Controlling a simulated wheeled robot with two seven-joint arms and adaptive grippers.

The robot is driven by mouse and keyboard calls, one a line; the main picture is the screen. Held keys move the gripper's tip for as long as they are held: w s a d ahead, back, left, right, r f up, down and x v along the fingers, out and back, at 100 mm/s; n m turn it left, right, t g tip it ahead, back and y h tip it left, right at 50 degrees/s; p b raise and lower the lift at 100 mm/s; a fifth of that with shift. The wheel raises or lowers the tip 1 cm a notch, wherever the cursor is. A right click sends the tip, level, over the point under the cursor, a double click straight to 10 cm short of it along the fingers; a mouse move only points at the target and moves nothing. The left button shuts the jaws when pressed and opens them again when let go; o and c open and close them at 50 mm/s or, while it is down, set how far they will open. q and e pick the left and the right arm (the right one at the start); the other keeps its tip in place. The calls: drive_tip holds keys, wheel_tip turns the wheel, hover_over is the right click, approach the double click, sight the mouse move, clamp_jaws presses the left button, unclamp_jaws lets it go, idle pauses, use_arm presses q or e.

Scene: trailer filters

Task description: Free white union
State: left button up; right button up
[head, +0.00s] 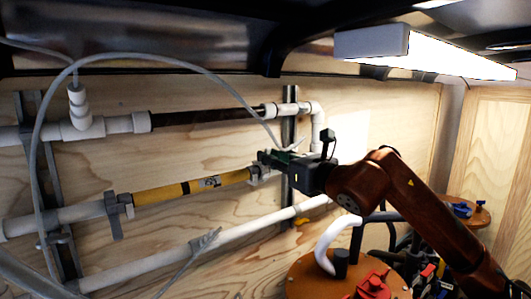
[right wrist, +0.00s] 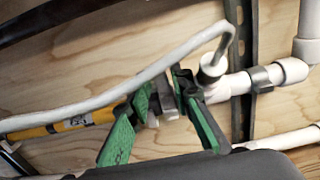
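My right gripper (head: 268,158) is at this fitting. In the right wrist view its green fingers (right wrist: 163,95) stand on either side of a small grey piece; I cannot tell whether both touch it. My left gripper is not in view.
A grey hose (head: 145,60) arches in front of the pipes and crosses near the fingers in the right wrist view (right wrist: 130,87). White pipes run above and below (head: 215,240). A dark upright rail (head: 288,125) stands behind the gripper.

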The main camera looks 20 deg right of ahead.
drive_tip(key=shift+x, duration=1.2)
drive_tip(key=shift+s, duration=0.1)
drive_tip(key=shift+c, duration=0.7)
clamp_jaws()
